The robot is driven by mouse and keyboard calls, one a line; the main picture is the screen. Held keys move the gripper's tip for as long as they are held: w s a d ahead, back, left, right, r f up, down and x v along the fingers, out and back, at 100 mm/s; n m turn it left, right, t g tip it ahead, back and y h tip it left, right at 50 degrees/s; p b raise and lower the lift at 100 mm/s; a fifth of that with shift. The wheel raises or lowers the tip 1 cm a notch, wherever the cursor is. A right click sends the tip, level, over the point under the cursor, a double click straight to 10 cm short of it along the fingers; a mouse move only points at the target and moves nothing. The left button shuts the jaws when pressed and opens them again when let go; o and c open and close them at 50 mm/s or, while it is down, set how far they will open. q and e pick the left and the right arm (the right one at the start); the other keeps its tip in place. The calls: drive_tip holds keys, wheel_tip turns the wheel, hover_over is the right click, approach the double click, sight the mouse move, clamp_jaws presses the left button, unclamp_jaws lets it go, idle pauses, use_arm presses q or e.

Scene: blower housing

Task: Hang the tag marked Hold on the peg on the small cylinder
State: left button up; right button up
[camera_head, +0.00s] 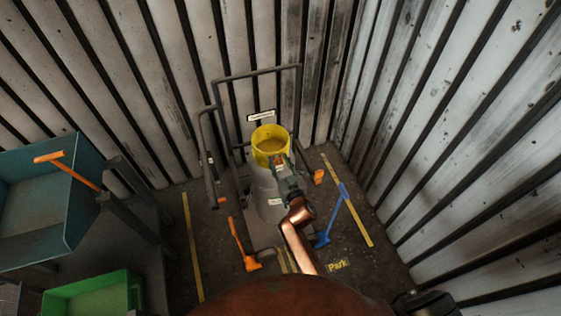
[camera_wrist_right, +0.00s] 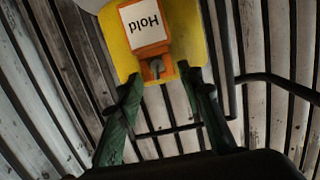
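The tag marked Hold (camera_wrist_right: 145,25) is orange with a white label and looks upside down in the right wrist view. It lies against a yellow cylindrical part (camera_wrist_right: 188,32). A round grey peg end (camera_wrist_right: 156,66) shows at the tag's narrow orange end, seemingly through its hole. My right gripper (camera_wrist_right: 160,76) is open, with its green fingers apart on either side of that end; contact is unclear. In the head view the yellow part (camera_head: 270,135) tops a grey cylinder (camera_head: 266,200), with my right gripper (camera_head: 281,168) at its front. My left gripper is not in view.
A dark tubular frame (camera_head: 255,72) stands around the cylinder. Orange-handled (camera_head: 238,240) and blue-handled (camera_head: 334,215) items are on the floor beside it. A teal bin (camera_head: 68,195) and a green bin (camera_head: 95,290) are at left. Ribbed walls close the back and right.

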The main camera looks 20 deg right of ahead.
drive_tip(key=shift+o, duration=1.4)
drive_tip(key=shift+d, duration=0.1)
drive_tip(key=s+r, duration=0.1)
drive_tip(key=s, duration=1.1)
drive_tip(key=shift+d+r, duration=0.15)
drive_tip(key=shift+r, duration=0.2)
